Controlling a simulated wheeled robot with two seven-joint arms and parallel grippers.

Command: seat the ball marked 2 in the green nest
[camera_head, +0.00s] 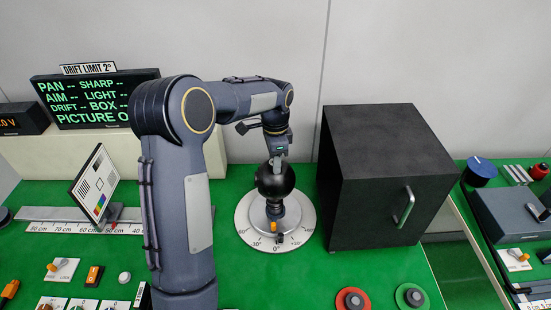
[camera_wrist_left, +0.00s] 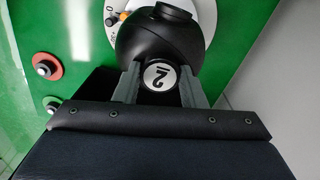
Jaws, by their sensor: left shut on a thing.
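The black ball marked 2 (camera_head: 275,181) is over the round white dial plate (camera_head: 246,223), at its pedestal; I cannot tell whether it still touches the pedestal. My left gripper (camera_head: 278,159) comes down from above and is shut on its top. In the left wrist view, the gripper (camera_wrist_left: 158,80) has one finger on each side of the white label 2 on the ball (camera_wrist_left: 140,45), and a short black barrel sticks out of its far side. The green nest (camera_head: 412,297) lies at the front, right of the red nest (camera_head: 353,301); both have a grey centre. My right gripper is out of view.
A black box with a handle (camera_head: 385,175) stands just right of the ball, behind the nests. A tilted test chart (camera_head: 97,183) stands on a ruler rail at left. Small switches lie front left. Green mat between dial and nests is clear.

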